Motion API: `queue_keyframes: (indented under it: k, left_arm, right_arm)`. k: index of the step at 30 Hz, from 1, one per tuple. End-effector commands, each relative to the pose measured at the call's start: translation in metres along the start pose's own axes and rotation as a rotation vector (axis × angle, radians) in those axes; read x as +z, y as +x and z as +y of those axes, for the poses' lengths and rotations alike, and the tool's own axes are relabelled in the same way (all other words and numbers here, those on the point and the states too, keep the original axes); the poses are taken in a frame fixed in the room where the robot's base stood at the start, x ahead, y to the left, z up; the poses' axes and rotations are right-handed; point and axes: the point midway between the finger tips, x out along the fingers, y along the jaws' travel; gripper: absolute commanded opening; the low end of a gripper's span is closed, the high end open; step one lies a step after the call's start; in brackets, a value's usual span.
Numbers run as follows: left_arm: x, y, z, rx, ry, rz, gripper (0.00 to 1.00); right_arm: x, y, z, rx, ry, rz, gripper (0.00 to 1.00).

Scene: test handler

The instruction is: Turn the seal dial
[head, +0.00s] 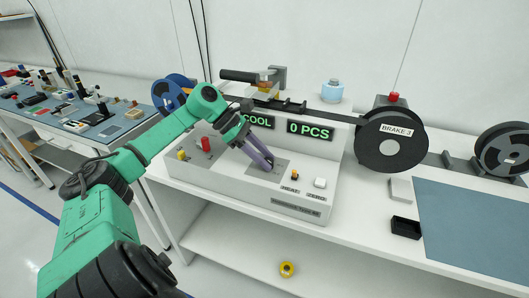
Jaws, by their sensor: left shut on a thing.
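The grey-white machine front (230,178) stands on the bench in the middle of the head view. My left gripper (269,167) reaches down onto a grey plate (281,164) on its sloped panel. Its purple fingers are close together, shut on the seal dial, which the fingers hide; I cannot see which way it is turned. My right gripper is not in view.
A red knob (206,144) and a yellow knob (181,154) stand left of my gripper. A black reel (391,145) stands right. A blue-grey mat (470,225) and black bin (405,226) lie on the bench.

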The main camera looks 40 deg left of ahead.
Motion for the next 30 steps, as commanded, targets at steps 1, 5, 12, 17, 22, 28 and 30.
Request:
queue_keyframes:
  k: [1,5,12,17,22,28,30]
  left_arm:
    - [0.002,-0.002,0.001,0.002,0.005,-0.001,0.0]
    - [0.001,-0.002,0.001,-0.003,0.01,-0.001,0.0]
    - [0.001,-0.001,0.001,-0.003,0.01,-0.001,0.0]
    - [0.001,-0.001,0.001,-0.004,0.01,-0.001,0.69]
    - [0.0,0.0,0.001,-0.005,0.009,-0.001,0.69]
    - [-0.001,-0.008,0.001,-0.003,0.008,0.0,0.69]
    - [-0.003,-0.02,0.002,-0.002,0.008,0.002,0.69]
  right_arm:
    - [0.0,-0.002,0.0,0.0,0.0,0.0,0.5]
    - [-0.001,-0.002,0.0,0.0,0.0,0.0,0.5]
    - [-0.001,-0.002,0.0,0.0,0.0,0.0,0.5]
    - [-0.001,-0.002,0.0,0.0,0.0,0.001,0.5]
    - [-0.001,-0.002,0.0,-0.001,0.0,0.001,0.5]
    - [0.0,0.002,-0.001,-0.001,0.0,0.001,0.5]
    - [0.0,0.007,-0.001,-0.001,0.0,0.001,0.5]
